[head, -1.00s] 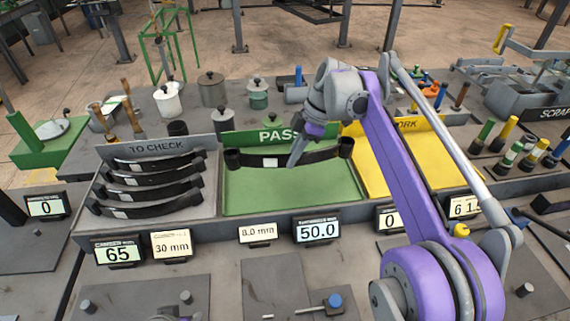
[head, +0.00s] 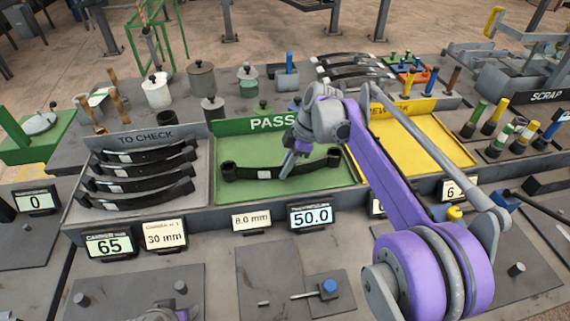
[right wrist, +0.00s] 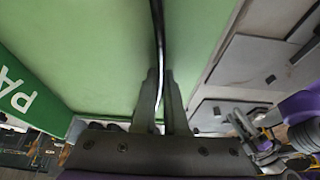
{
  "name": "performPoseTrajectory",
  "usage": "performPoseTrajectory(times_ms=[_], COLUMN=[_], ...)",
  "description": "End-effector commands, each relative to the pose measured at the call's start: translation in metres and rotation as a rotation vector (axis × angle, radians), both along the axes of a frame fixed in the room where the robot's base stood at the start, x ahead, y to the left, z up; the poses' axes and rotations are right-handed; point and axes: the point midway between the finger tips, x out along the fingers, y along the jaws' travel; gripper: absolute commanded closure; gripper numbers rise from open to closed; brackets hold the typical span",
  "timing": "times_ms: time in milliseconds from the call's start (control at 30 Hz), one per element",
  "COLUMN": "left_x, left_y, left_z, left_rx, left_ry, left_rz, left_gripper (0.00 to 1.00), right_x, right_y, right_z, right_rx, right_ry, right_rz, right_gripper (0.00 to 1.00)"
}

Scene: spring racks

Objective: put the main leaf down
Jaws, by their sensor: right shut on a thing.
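The main leaf (head: 245,173) is a long black curved strip with a rolled eye at each end and a pale label. It lies across the green PASS tray (head: 270,200), on its floor or just above it; I cannot tell which. My right gripper (head: 287,170) is shut on the leaf near its middle, pointing down. In the right wrist view the leaf (right wrist: 157,35) runs as a thin dark strip between the closed fingers (right wrist: 160,100), over green. The fingers hide part of the leaf.
The grey TO CHECK tray (head: 85,200) at left holds several black leaves. The yellow REWORK tray (head: 440,150) is at right, partly behind my right arm. Displays, including one reading 50.0 (head: 312,216), line the front. Pots and coloured-handled tools stand behind and at right.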

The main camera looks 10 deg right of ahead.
Motion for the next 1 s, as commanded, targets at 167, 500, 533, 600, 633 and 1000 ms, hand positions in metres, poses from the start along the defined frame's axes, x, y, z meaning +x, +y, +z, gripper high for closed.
performPoseTrajectory(times_ms=[167,500,533,600,633,1000], left_x=[0.0,0.0,0.0,0.0,0.0,0.002], left_y=[0.0,0.0,0.0,0.0,0.0,0.0], left_z=[-0.001,-0.001,-0.001,-0.001,0.0,0.007], left_rx=[0.0,0.0,0.0,0.0,0.0,0.0], left_ry=[0.0,0.0,0.0,0.0,0.0,-0.003], left_rz=[0.0,0.0,0.0,0.0,0.0,0.0], left_gripper=[0.5,0.5,0.5,0.5,0.5,0.5], right_x=[0.0,0.0,0.0,0.0,0.0,0.001], right_y=[0.0,0.0,0.0,0.0,0.0,-0.02], right_z=[-0.001,-0.002,-0.002,-0.002,-0.001,0.049], right_rx=[0.002,0.0,0.0,0.0,0.0,-0.001], right_ry=[0.0,0.0,0.0,0.0,0.0,-0.001], right_rz=[0.0,0.0,0.0,0.0,0.0,-0.003], right_gripper=[1.0,0.6,0.6,0.6,0.6,0.6])
